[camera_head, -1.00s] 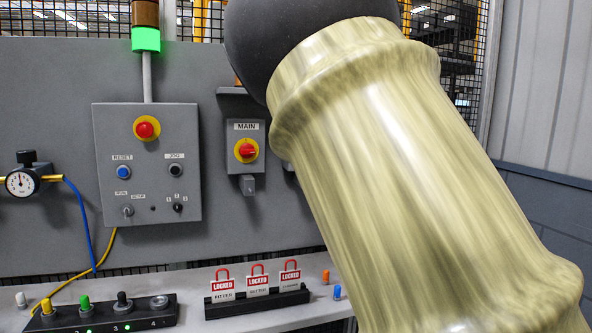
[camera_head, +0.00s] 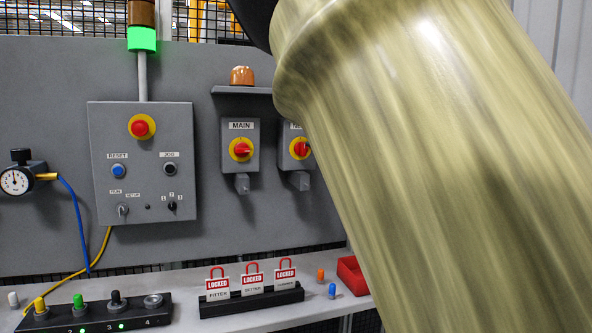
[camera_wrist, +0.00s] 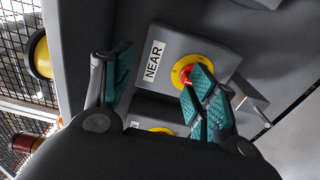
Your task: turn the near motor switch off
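The near motor switch is a grey box labelled NEAR with a red knob on a yellow disc. In the head view the near switch (camera_head: 300,148) is partly covered by my arm, to the right of the MAIN switch. In the wrist view the near switch (camera_wrist: 185,75) is close in front of my gripper (camera_wrist: 160,72). My gripper is open, with teal-padded fingers spread apart. The right finger overlaps the red knob and hides part of it; I cannot tell whether they touch. The left finger is beside the box, past the label. The knob's exact setting is unclear.
The MAIN switch (camera_head: 241,149) is just left of the near switch. A control box (camera_head: 143,165) with buttons hangs further left. An orange beacon (camera_head: 242,76) stands on a shelf above. Lockout tags (camera_head: 251,278) and a red tray (camera_head: 352,275) are on the ledge below.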

